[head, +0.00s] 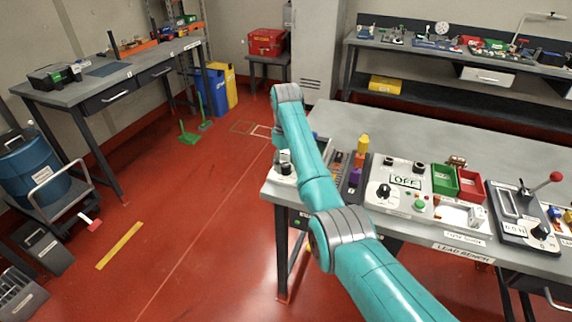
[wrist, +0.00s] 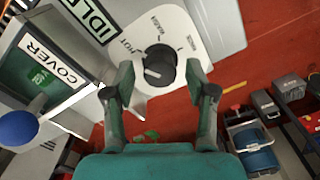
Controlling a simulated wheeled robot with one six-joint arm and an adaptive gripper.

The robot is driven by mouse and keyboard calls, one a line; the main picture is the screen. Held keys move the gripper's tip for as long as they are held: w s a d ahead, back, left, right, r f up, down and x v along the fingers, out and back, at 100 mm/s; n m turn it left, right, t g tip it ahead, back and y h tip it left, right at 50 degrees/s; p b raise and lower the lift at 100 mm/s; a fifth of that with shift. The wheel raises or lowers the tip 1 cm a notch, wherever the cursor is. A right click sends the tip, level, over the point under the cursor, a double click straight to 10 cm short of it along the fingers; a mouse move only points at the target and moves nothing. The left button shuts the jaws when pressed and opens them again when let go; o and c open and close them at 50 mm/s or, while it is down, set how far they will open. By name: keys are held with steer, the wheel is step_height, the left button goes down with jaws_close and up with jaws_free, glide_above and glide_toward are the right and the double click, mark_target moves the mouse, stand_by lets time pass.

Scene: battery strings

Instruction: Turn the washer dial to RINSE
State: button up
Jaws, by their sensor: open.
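The washer dial (wrist: 160,67) is a round black knob on a white plate (wrist: 206,20) in the wrist view. Small words ring its upper side, turned and hard to read. A light mark shows on the knob's lower left; I cannot tell which word it matches. My gripper (wrist: 160,82) is open, with one finger on each side of the knob. Both fingers look apart from it, though depth is hard to judge. An IDLE sign (wrist: 92,18) stands beside the plate.
A COVER box (wrist: 45,62) and a blue ball (wrist: 18,127) lie left of the dial in the wrist view. On the lead bench (head: 440,135), an OFF panel (head: 404,168), green bin (head: 444,180) and red-knobbed lever (head: 556,177) stand to the right.

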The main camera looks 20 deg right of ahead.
steer(key=c, duration=1)
steer(key=shift+o, duration=0.3)
steer(key=m, duration=0.4)
steer(key=shift+m, duration=0.9)
steer(key=m, duration=0.3)
steer(key=shift+m, duration=1.4)
